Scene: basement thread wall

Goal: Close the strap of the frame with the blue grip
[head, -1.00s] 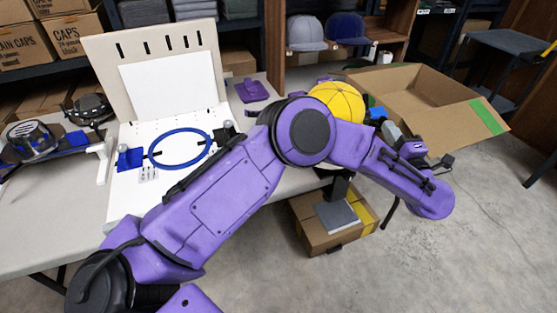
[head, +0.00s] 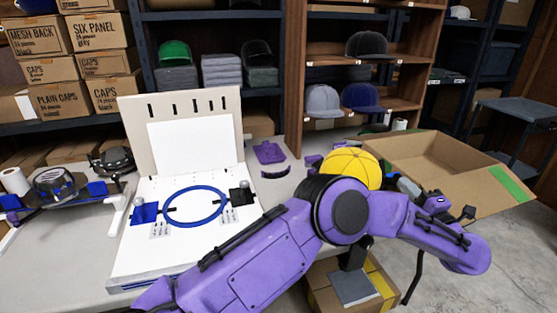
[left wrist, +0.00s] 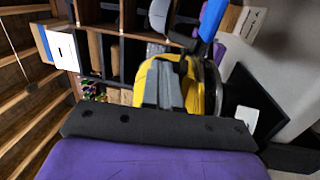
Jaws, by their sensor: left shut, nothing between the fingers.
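The yellow cap (head: 352,167) sits at the table's right end, partly behind my left arm; in the left wrist view (left wrist: 142,75) it lies just beyond the fingers. A blue grip (left wrist: 212,20) stands upright beside it at the top of that view, with only a bit of blue showing in the head view. A curved metal band shows beside the cap. The strap itself cannot be made out clearly, nor whether it is closed. My left gripper (left wrist: 168,65) is shut and empty, its grey fingers in front of the cap. In the head view it is mostly hidden. My right gripper is not seen.
A white board with a blue hoop (head: 196,207) lies on the table at left centre. Another cap frame (head: 60,190) stands at far left. An open cardboard box (head: 430,165) is behind my arm at right. A closed carton stands below the table's end.

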